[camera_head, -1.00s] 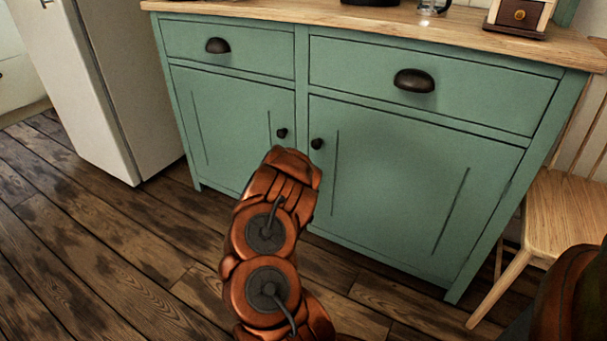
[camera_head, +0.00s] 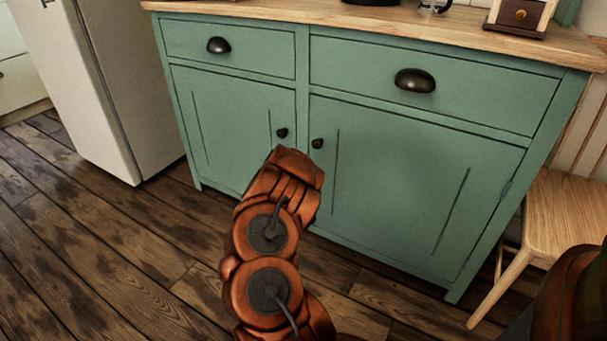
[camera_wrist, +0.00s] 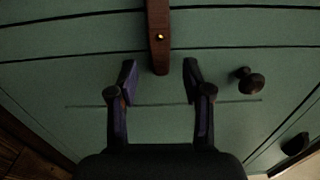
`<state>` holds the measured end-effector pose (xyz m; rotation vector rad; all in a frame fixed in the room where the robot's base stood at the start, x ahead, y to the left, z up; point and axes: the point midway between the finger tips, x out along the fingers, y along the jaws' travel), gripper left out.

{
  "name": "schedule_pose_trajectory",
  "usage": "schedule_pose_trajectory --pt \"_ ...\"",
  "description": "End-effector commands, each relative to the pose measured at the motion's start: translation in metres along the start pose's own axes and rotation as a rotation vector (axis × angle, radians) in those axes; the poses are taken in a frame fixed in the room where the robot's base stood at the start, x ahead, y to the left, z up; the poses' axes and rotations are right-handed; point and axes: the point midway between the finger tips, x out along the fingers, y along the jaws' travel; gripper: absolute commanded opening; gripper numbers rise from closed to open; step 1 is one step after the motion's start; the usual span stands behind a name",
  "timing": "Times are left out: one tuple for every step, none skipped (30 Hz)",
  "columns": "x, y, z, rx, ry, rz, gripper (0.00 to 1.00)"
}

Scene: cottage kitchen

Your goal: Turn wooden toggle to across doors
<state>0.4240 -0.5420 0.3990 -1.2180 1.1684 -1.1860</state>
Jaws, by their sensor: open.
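In the wrist view the wooden toggle (camera_wrist: 160,60) is a dark brown bar with a brass screw. It stands upright in the picture, running from the top edge across two dark seams in the green front; its upper end is cut off. My gripper (camera_wrist: 159,75) is open, its two fingers apart on either side of the toggle's lower end, with gaps on both sides. I cannot tell the depth between them. In the head view the green cabinet's left door (camera_head: 235,125) and right door (camera_head: 400,190) look closed; my arm hides the toggle.
A dark round knob (camera_wrist: 250,82) sits right of my fingers in the wrist view. Two drawers with cup pulls (camera_head: 414,80) are above the doors. A white fridge (camera_head: 100,90) stands left, a wooden chair (camera_head: 565,215) right. The floor in front is clear.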

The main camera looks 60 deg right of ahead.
Motion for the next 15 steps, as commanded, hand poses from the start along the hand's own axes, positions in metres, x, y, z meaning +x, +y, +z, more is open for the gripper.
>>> schedule_pose_trajectory --pt "-0.009 0.001 0.001 0.0 -0.003 0.004 0.5" --pt "-0.015 0.002 0.001 0.0 -0.004 0.006 0.5" --pt "-0.021 0.002 0.002 0.0 -0.005 0.007 0.5" --pt "-0.026 0.001 0.002 0.001 -0.004 0.006 0.5" --pt "-0.03 0.001 0.001 0.001 -0.003 0.004 0.5" --pt "-0.035 0.001 0.001 0.001 -0.002 0.003 0.5" --pt "-0.039 0.001 0.001 0.002 -0.003 0.004 0.5" --pt "-0.043 0.001 0.001 0.002 -0.003 0.005 0.5" --pt "-0.049 0.001 0.001 0.002 -0.004 0.005 0.5" --pt "-0.053 0.001 0.001 0.001 -0.003 0.004 0.5" --pt "-0.056 0.0 0.001 0.001 -0.003 0.003 0.5" --pt "-0.061 0.0 0.001 0.001 -0.003 0.003 0.5" --pt "-0.065 0.0 0.001 0.001 -0.003 0.003 0.5" --pt "-0.068 0.0 0.001 0.001 -0.003 0.003 0.5" --pt "-0.072 0.0 0.001 0.001 -0.003 0.003 0.5"
